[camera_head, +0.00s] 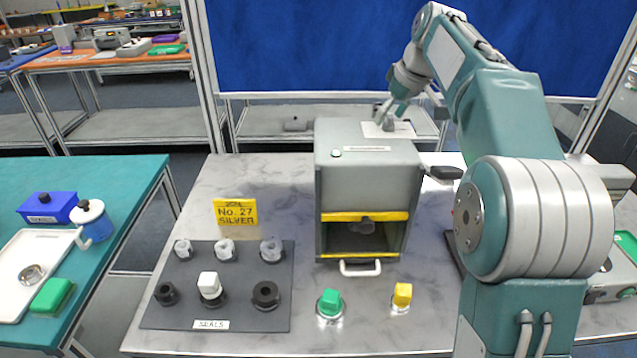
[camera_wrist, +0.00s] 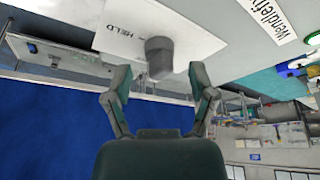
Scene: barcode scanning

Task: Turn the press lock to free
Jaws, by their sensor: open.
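The press (camera_head: 335,185) is a grey box on the marble-look table, with a yellow-edged front opening. On its top lies a white plate (camera_head: 369,129) with a small dark grey knob (camera_head: 389,125), the lock. In the wrist view the knob (camera_wrist: 159,55) stands on the plate (camera_wrist: 110,25), and the word HELD is readable to its left. My gripper (camera_head: 385,112) is above the press top, close to the knob. In the wrist view my gripper (camera_wrist: 160,74) is open, its fingers on either side of the knob; contact cannot be told.
A dark lever (camera_head: 441,172) sticks out at the press's right side. A green button (camera_head: 329,304) and a yellow switch (camera_head: 401,297) stand in front.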

